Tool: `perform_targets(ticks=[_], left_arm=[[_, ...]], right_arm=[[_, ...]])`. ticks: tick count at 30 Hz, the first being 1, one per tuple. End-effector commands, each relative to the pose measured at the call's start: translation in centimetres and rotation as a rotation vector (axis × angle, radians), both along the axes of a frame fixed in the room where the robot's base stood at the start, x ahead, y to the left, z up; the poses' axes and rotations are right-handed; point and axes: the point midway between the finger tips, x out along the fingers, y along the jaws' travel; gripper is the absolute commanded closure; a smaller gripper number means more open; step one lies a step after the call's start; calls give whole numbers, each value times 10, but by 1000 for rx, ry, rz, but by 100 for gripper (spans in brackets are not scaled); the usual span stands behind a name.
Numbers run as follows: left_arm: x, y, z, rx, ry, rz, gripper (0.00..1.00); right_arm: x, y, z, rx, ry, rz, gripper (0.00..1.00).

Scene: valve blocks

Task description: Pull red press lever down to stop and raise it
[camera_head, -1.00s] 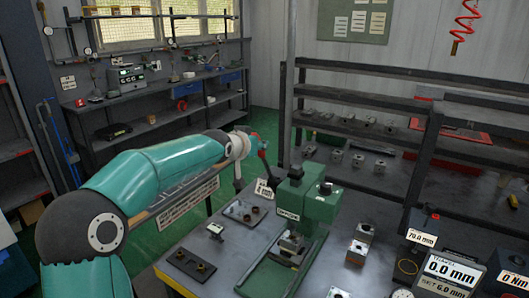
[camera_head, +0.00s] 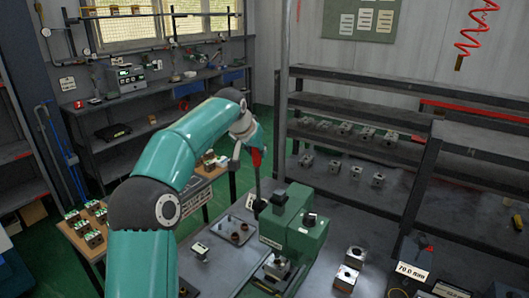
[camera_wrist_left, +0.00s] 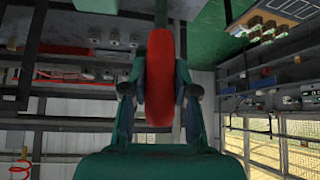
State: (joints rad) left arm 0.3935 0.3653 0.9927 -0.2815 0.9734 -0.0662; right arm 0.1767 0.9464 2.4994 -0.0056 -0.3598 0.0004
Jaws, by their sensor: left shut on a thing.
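The green press (camera_head: 300,232) stands on the grey workbench, right of my left arm in the head view. Its red-handled lever (camera_head: 257,157) points up from the press's left side, with a dark rod below the red handle. My left gripper (camera_head: 254,143) is at the top of this lever, shut on the red handle. In the left wrist view the red handle (camera_wrist_left: 160,78) lies between the two fingers. A block (camera_head: 277,266) sits under the press head. My right gripper is in neither view.
Metal blocks (camera_head: 350,268) lie right of the press. Small plates with fittings (camera_head: 236,230) lie to its left. A side table (camera_head: 95,222) holds several blocks behind my arm. Dark shelving (camera_head: 345,150) stands behind the press. A sign reading 70.0 mm (camera_head: 413,271) stands at right.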

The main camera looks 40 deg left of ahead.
Motion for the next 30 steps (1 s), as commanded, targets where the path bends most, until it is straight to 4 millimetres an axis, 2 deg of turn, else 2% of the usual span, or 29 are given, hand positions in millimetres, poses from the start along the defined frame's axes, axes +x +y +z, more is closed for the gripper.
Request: perform_targets(ticks=[19,20,24,30], left_arm=[[2,-2,1,-13,48,-4,100],[3,-2,1,-14,47,-5,71],[3,-3,1,-14,47,-6,47],[4,-3,1,-15,47,-7,46]], right_arm=[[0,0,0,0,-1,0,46],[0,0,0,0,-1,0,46],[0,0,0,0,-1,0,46],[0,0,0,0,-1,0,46]])
